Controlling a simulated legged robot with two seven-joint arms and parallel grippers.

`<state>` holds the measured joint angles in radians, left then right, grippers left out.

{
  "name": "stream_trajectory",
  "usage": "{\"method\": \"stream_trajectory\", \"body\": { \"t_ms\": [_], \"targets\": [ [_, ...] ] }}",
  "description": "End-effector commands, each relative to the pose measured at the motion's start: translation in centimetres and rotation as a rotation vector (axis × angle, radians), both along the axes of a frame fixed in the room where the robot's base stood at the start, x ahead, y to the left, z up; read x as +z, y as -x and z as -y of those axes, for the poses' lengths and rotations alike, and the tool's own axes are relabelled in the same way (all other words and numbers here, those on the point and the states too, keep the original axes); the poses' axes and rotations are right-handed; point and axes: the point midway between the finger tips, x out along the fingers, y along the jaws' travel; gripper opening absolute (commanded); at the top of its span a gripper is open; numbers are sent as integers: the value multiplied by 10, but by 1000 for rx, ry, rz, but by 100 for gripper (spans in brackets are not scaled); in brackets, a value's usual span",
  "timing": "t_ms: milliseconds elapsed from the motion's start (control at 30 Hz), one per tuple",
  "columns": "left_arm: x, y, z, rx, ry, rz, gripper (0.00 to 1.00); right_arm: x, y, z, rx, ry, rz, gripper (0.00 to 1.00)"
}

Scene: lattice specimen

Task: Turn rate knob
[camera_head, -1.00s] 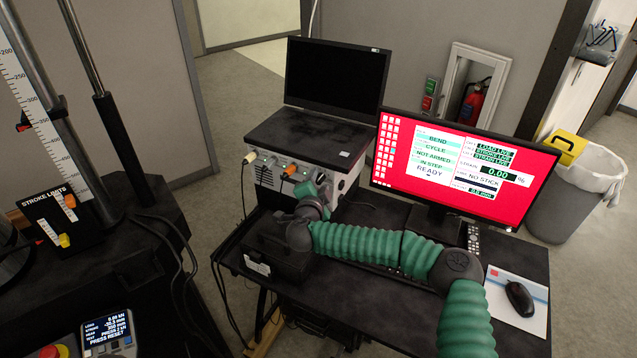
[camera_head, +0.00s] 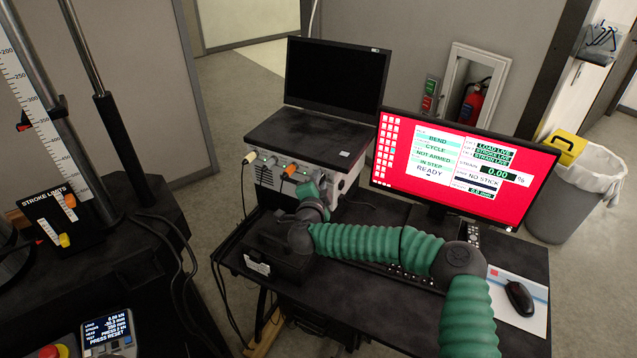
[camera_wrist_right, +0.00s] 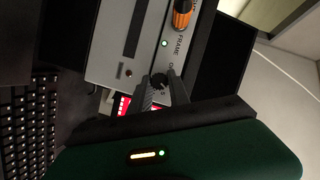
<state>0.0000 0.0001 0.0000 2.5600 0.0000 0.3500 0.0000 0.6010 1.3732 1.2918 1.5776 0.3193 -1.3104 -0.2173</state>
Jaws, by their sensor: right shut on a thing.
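The controller box (camera_head: 345,180) stands on the desk with its front panel facing me. In the right wrist view, a small dark round knob (camera_wrist_right: 159,80) sits on the light panel (camera_wrist_right: 118,72). My right gripper (camera_wrist_right: 162,88) has its two dark fingers closed on this knob, one on each side. I cannot read a label for the knob. In the head view, my right gripper (camera_head: 311,203) is at the lower part of the panel, and the knob is hidden behind it. My left gripper is not in view.
An orange knob marked FRAME (camera_wrist_right: 182,14) and a green light are near the gripper. Cables (camera_head: 262,172) plug into the panel's left side. A dark box (camera_head: 272,255), keyboard (camera_wrist_right: 28,125) and red-screened monitor (camera_head: 455,165) are close to my arm.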

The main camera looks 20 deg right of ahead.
Motion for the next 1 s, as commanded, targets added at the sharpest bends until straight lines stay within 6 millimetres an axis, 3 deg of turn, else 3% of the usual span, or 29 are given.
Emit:
{"method": "stream_trajectory", "body": {
  "t_ms": [300,700,1000],
  "targets": [
    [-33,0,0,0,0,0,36,-13,1,0,2,-174,164,0],
    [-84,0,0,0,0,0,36,-15,1,-1,1,-397,380,0],
    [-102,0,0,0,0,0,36,-14,1,-1,0,-486,461,0]
  ]
}}
